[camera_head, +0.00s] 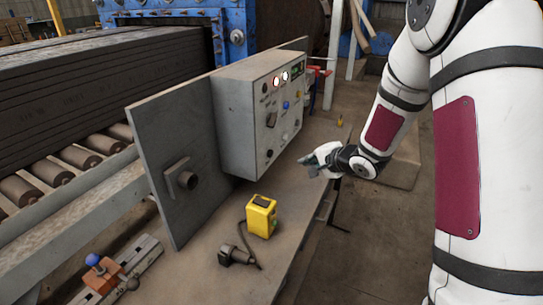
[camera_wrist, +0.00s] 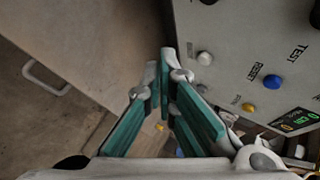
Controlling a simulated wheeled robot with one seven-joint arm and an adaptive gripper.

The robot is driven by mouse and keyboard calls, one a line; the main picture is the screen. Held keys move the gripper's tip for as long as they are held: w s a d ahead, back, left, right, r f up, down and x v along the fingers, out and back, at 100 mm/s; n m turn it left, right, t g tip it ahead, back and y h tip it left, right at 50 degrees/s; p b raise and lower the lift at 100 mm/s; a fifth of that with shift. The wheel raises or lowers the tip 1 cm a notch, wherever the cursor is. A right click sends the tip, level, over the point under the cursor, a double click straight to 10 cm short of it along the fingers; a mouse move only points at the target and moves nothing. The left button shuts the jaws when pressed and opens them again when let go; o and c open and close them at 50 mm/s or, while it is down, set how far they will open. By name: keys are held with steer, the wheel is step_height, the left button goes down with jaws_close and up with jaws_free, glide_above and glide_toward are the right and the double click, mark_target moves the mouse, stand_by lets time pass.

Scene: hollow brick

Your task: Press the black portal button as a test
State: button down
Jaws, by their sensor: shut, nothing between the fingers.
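The grey control box (camera_head: 238,125) stands on the bench in the head view, with lit lamps and several buttons on its face. Black controls show there, among them a black square one (camera_head: 271,119) and a low one (camera_head: 269,153); I cannot tell which is the portal button. The wrist view shows the panel (camera_wrist: 235,55) at the upper right, with a dark round control (camera_wrist: 316,14) near the label TEST. My gripper (camera_head: 307,160) is shut and empty, to the right of the box and apart from it. Its green-padded fingers (camera_wrist: 165,75) also show in the wrist view.
A blue button (camera_wrist: 272,82), a white button (camera_wrist: 204,58) and a small yellow one (camera_wrist: 248,107) are on the panel. A yellow device (camera_head: 262,216) with a cable stands on the bench (camera_head: 215,275). A grey upright plate (camera_head: 165,135) is left of the box.

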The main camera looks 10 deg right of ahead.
mark_target(270, 154)
steer(key=w+a+b, duration=0.2)
steer(key=w+a, duration=0.2)
steer(key=a, duration=0.2)
steer(key=shift+w, duration=0.15)
steer(key=shift+w+a, duration=0.1)
stand_by(1.4)
steer(key=shift+w+a, duration=0.1)
steer(key=shift+a, duration=0.05)
steer(key=shift+w+a, duration=0.3)
steer(key=shift+a, duration=0.15)
stand_by(1.1)
steer(key=shift+s+d, duration=0.1)
steer(key=shift+s+d+p, duration=0.45)
steer(key=shift+d+p, duration=0.15)
steer(key=shift+p, duration=0.1)
